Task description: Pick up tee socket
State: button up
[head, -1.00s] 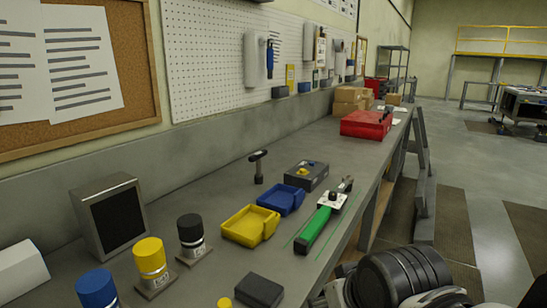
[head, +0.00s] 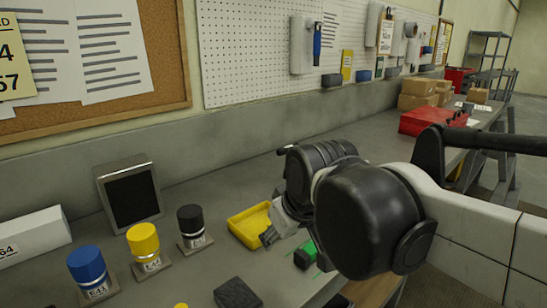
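My arm reaches in from the right across the bench, and its large black joints cover much of the work area. My gripper (head: 273,231) points down beside the yellow tray (head: 247,226), small and partly hidden by my own wrist. I cannot tell whether its fingers are open or shut, and I see nothing in it. The upright dark T-shaped tool, possibly the tee socket, is largely or wholly hidden behind my arm. A small dark tip (head: 283,150) at the arm's left edge may be its head. The blue tray is hidden too.
Blue (head: 87,266), yellow (head: 143,240) and black (head: 190,221) labelled cylinders stand on the left, before a dark-screened box (head: 130,196). A dark block (head: 237,293) lies at the front. A green handle (head: 305,255) shows under my arm. A red case (head: 428,119) and cartons stand far back.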

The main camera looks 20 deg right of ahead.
jog(key=w+d+r+n+g+p, duration=0.1)
jog(key=w+d+r+n+p, duration=0.15)
jog(key=w+r, duration=0.45)
jog(key=w+d+r+n+g+p, duration=0.1)
jog(key=w+d+r+n+p, duration=0.2)
jog(key=w, duration=0.8)
jog(key=w+d+r+n+g+p, duration=0.1)
jog(key=w+d+r+n, duration=0.35)
jog(key=w, duration=0.45)
jog(key=n+g+p, duration=0.3)
jog(key=n+p, duration=0.3)
jog(key=n, duration=0.3)
send_over(289, 152)
jog(key=w, duration=0.2)
notch_tip(289, 152, down, 5)
jog(key=shift+d+f, duration=0.35)
jog(key=shift+f, duration=0.3)
notch_tip(289, 152, down, 8)
jog(key=shift+r, duration=0.1)
jog(key=shift+s+a+f+p, duration=0.1)
jog(key=shift+s+f+p, duration=0.1)
jog(key=shift+f, duration=1.15)
jog(key=shift+s+f+p, duration=0.1)
jog(key=shift+f+p, duration=0.1)
jog(key=shift+f, duration=1.15)
